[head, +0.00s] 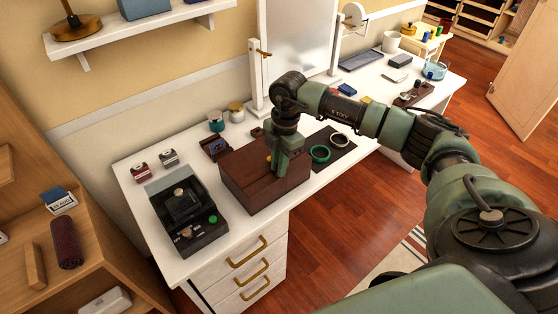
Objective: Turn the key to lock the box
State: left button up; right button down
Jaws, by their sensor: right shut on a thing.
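The dark brown wooden box (262,190) sits closed on the white table, near its front edge. My right gripper (275,167) reaches down over the box's top from the right, with its fingers pointing down. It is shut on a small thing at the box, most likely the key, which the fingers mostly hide. A small spot of gold colour shows beside the fingers. I cannot tell the key's angle or whether the box is locked. My left gripper is not in view.
A black device (185,215) stands left of the box. Small jars (236,113) and a mirror (300,45) stand behind. Drawers with gold handles (247,253) are below the table's front edge.

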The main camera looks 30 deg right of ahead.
jog(key=shift+r+m+p, duration=0.1)
jog(key=shift+m+p, duration=0.25)
jog(key=shift+m, duration=0.35)
jog(key=c, duration=1.3)
grip_release()
jog(key=shift+s, duration=0.1)
jog(key=shift+r, duration=0.1)
